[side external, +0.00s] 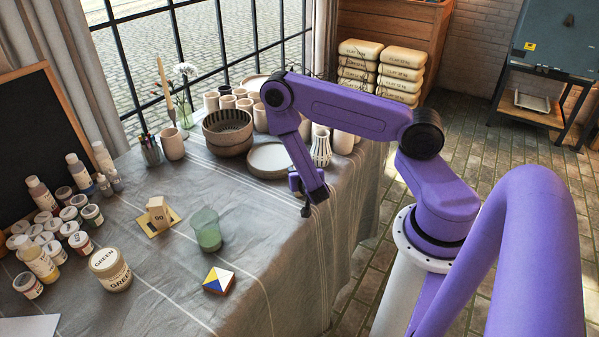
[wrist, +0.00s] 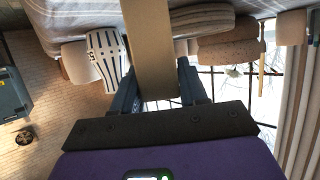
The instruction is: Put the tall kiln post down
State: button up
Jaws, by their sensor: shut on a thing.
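My gripper (side external: 307,203) hangs above the right part of the cloth-covered table (side external: 265,235), near its right edge. In the wrist view my gripper (wrist: 160,88) is shut on a long tan post (wrist: 148,40), the tall kiln post, which runs from between the fingers out past the top of the picture. Its far end is out of view there. I cannot make out the held post in the side view. A shorter tan block marked 90 (side external: 158,211) stands on a yellow square plate (side external: 143,226) at the table's middle left.
A green tumbler (side external: 206,229) and a patterned tile (side external: 218,281) stand left of my gripper. A pale plate (side external: 270,158), stacked bowls (side external: 228,132) and a striped vase (side external: 320,150) are behind it. Cloth around the tile is clear.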

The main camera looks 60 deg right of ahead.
jog(key=shift+f, duration=0.1)
jog(key=o, duration=1.2)
